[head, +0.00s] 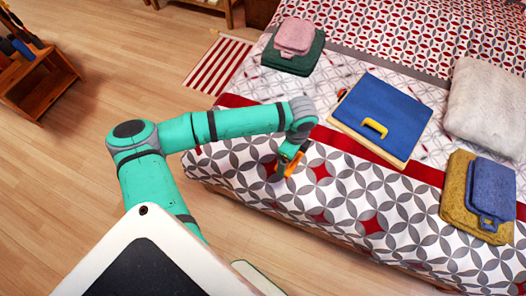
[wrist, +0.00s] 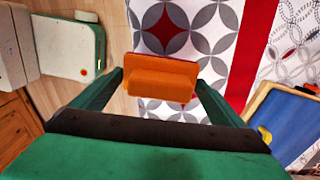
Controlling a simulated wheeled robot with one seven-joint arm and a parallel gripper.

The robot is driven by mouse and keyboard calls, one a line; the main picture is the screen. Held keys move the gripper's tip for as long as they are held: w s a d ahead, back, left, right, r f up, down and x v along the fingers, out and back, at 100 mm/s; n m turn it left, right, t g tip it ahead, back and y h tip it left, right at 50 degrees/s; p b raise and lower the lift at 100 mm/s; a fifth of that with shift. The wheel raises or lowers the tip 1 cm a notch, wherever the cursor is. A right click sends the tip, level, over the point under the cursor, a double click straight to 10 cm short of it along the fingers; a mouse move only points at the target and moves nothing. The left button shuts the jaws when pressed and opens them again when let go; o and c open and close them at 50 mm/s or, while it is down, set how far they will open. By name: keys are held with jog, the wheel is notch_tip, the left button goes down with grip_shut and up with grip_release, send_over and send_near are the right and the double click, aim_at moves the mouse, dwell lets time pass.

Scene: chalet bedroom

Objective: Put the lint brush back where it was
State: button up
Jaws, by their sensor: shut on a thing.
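The lint brush (wrist: 160,82) is orange with a redder backing edge and sits between the two fingers of my gripper (wrist: 158,90) in the wrist view. In the head view my gripper (head: 288,168) is over the near left part of the bed, shut on the lint brush (head: 294,161), of which only a small orange part shows. Patterned bedspread lies beneath it; I cannot tell how high above the bed it is held.
On the bed (head: 330,215) are a blue cloth (head: 385,103) on a board with a yellow handle-like piece (head: 376,128), pink and green folded cloths (head: 294,38), mustard and blue towels (head: 460,190), and a pale pillow (head: 490,105). A wooden rack (head: 40,85) stands far left. Floor is open between.

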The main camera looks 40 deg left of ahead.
jog(key=s+m, duration=0.1)
jog(key=s+a, duration=0.1)
jog(key=s+a+m, duration=0.1)
jog(key=s, duration=0.1)
jog(key=shift+s+a+f+m, duration=0.1)
jog(key=shift+a+f+m, duration=0.05)
jog(key=shift+f+m, duration=0.15)
jog(key=shift+a+f, duration=0.15)
jog(key=shift+a, duration=0.1)
jog(key=w+a+f, duration=0.2)
jog(key=a, duration=0.1)
jog(key=w+a+f, duration=0.2)
jog(key=a+f, duration=0.1)
jog(key=a, duration=0.1)
jog(key=w+a+f, duration=0.2)
jog(key=a+f, duration=0.1)
jog(key=shift+w+a+f, duration=0.15)
jog(key=shift+w+f, duration=0.05)
jog(key=shift+w, duration=0.1)
jog(key=shift+w+a+f, duration=0.3)
jog(key=shift+a+f, duration=0.1)
jog(key=shift+f, duration=0.2)
jog(key=shift+a+f, duration=0.1)
jog(key=shift+f, duration=1.45)
jog(key=shift+f, duration=0.1)
jog(key=o, duration=0.7)
jog(key=shift+o, duration=0.5)
